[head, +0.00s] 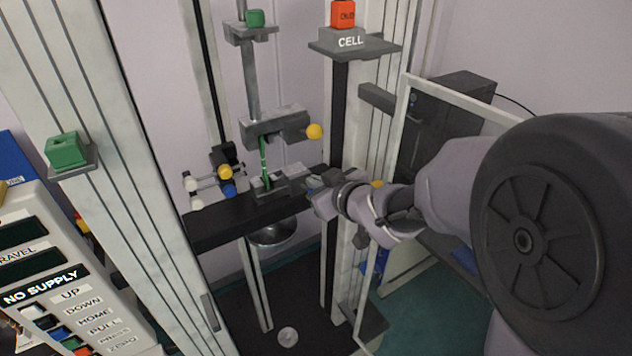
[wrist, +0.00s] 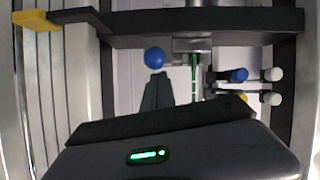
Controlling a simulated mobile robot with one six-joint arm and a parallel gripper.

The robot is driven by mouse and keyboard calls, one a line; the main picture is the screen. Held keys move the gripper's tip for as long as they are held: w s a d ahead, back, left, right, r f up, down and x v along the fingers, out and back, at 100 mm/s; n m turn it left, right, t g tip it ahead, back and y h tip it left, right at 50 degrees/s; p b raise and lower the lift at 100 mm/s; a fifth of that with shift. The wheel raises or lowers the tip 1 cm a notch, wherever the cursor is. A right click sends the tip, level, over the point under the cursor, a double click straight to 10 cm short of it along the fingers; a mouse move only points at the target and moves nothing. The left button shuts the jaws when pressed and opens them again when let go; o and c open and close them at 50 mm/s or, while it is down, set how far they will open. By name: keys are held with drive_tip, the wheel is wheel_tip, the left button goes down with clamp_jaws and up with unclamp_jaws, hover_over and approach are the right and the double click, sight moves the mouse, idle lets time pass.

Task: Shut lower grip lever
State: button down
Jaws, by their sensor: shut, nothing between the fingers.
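The lower grip (head: 270,188) is a grey clamp on the black crosshead (head: 215,226), with a thin green strip (head: 264,160) rising from it. Its lever's blue knob (wrist: 154,57) shows in the wrist view, which looks upside down; in the head view my gripper hides it. My gripper (head: 312,184) is at the right of the lower grip. In the wrist view the shut, empty fingertips of my gripper (wrist: 157,72) point at the blue knob, very near it; I cannot tell whether they touch. The upper grip (head: 275,127) has a yellow knob (head: 314,131).
A cluster of white, yellow and blue knobs (head: 210,182) stands at the left of the lower grip. Frame columns (head: 150,160) rise on both sides. A framed clear door (head: 408,120) stands open at right, near my arm. The control panel (head: 60,270) is at lower left.

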wheel_tip(320, 180, down, 9)
drive_tip(key=s+d+t+y+b, duration=0.1)
drive_tip(key=s+t+y+b, duration=0.1)
drive_tip(key=b, duration=2.3)
drive_tip(key=shift+s+d+f+t+b, duration=0.2)
drive_tip(key=shift+t+b, duration=0.1)
drive_tip(key=shift+t, duration=0.6)
drive_tip(key=shift+f, duration=0.1)
